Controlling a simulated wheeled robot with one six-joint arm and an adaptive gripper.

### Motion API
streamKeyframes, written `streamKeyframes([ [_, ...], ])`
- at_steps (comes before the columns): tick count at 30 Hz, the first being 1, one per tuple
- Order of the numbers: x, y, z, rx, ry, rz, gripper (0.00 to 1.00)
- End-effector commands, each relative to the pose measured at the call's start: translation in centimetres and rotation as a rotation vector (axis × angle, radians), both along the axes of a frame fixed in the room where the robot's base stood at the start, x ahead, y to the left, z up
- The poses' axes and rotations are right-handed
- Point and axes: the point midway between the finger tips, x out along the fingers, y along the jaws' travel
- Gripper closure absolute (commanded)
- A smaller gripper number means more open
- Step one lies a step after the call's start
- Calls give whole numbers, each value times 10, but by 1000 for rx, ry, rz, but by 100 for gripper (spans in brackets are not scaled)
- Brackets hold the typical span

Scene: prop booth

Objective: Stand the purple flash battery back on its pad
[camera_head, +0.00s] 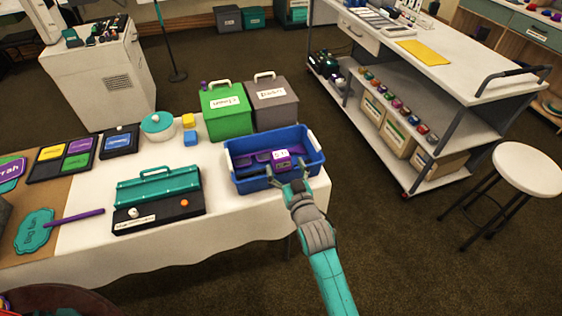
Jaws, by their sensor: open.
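A purple block with a white label (281,159), which looks like the flash battery, is in the blue tub (235,183) at the right end of the white table. My gripper (288,174) is open at the tub's near side, with its fingers just in front of the block. I cannot tell whether they touch it. A flat purple square (79,145) lies in a black tray with yellow and green squares at the table's left; I cannot tell whether it is the battery's pad. Other dark purple shapes lie low in the tub.
A green box (226,111) and a grey box (272,104) stand behind the tub. A teal-lidded black case (158,198) is to its left. A blue-topped black pad (121,141) and a teal round pot (157,127) stand farther left. A wheeled cart (437,150) stands right, across open floor.

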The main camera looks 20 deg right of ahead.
Motion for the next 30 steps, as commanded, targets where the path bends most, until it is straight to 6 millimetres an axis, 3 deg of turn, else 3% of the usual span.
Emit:
streamKeyframes([
  [12, 47, -4, -1, 0, -2, 0, 15],
  [22, 52, -3, -2, 0, 0, 0, 15],
  [30, 52, -3, -2, 0, 0, 0, 82],
])
